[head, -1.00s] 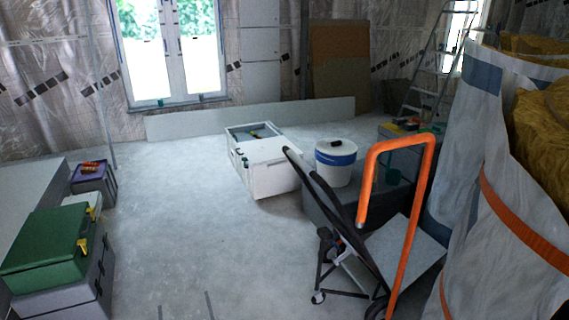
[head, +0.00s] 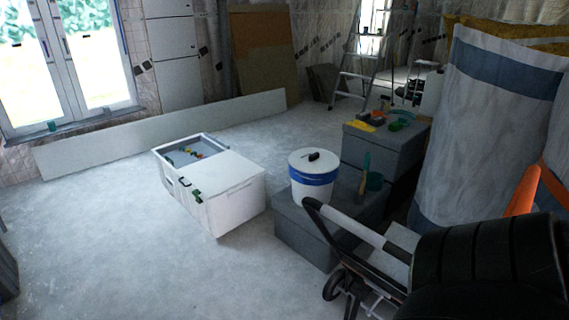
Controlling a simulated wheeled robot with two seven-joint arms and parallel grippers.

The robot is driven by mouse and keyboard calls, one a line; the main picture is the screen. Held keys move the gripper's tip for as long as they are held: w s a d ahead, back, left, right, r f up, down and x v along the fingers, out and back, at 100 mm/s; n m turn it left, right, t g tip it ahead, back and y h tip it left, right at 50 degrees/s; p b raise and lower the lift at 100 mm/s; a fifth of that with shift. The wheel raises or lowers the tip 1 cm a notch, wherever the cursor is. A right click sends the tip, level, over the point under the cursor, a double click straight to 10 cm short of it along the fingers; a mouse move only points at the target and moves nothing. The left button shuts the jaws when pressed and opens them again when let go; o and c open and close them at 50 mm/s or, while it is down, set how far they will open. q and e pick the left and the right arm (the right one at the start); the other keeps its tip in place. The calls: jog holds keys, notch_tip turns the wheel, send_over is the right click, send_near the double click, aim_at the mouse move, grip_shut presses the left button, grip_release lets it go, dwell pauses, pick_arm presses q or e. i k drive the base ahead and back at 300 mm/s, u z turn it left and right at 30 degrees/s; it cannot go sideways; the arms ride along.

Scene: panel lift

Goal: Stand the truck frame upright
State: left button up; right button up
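An orange tube (head: 523,192) shows at the right edge, leaning in front of the large white bags.
A white cabinet (head: 235,188) lies on the floor, left of a white bucket (head: 313,177) on a dark grey box (head: 300,231). White bags (head: 480,130) stand at right. A ladder (head: 357,60) stands behind.

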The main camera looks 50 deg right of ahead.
aim_at(386, 271)
jog(key=i, duration=1.35)
jog(key=z, duration=3.25)
